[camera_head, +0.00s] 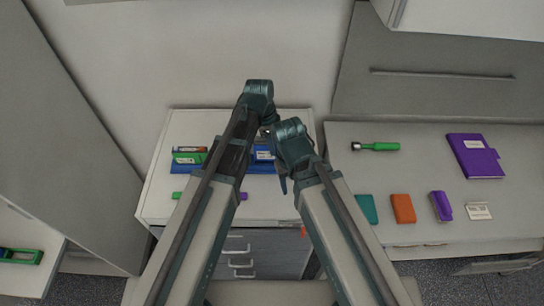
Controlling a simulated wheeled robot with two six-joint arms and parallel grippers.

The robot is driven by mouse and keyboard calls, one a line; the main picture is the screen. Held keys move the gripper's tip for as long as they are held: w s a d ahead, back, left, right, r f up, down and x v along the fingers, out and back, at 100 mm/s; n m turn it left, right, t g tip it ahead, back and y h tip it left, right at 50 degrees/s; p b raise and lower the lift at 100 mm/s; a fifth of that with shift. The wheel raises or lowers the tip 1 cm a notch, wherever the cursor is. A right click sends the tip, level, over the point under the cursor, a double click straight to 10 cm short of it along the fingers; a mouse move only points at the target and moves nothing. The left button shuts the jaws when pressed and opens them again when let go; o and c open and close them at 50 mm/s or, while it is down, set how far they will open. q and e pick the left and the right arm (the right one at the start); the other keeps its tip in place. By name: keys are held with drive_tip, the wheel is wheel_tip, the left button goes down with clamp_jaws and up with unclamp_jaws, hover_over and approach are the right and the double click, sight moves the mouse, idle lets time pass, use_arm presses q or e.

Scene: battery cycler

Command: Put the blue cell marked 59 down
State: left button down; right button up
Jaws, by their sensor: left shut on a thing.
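A blue cell (263,154) with a white label shows between my two forearms, over the right part of a blue tray (184,168) on the white cabinet. Its number is too small to read. My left gripper (268,133) points down just above it and is shut on it, though the jaws are mostly hidden by my arms. I cannot tell whether the cell touches the tray. My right gripper (283,184) is to the right and nearer, partly hidden by its own wrist; its jaws cannot be made out.
A green block (188,158) and a battery-like cylinder (190,149) are at the tray's left. On the right bench are a green-handled tool (376,147), a purple notebook (474,157), an orange block (403,208), a teal block (368,209), a purple item (441,206) and a white card (478,211).

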use_arm(q)
drive_tip(key=shift+f+b, duration=1.8)
use_arm(e)
drive_tip(key=shift+f, duration=1.8)
use_arm(q)
drive_tip(key=shift+f, duration=0.1)
use_arm(e)
drive_tip(key=shift+f, duration=0.1)
use_arm(q)
drive_tip(key=c, duration=0.6)
unclamp_jaws()
drive_tip(key=shift+o, duration=0.2)
drive_tip(key=r+p, duration=0.4)
drive_tip(key=a+r+p, duration=0.1)
drive_tip(key=r+p, duration=0.7)
drive_tip(key=shift+a+r, duration=0.1)
drive_tip(key=shift+a, duration=0.3)
drive_tip(key=s+a+n+y, duration=0.3)
drive_tip(key=s+a+n, duration=0.1)
drive_tip(key=s+n, duration=1)
drive_tip(key=shift+s, duration=0.6)
use_arm(e)
wheel_tip(320, 180, up, 12)
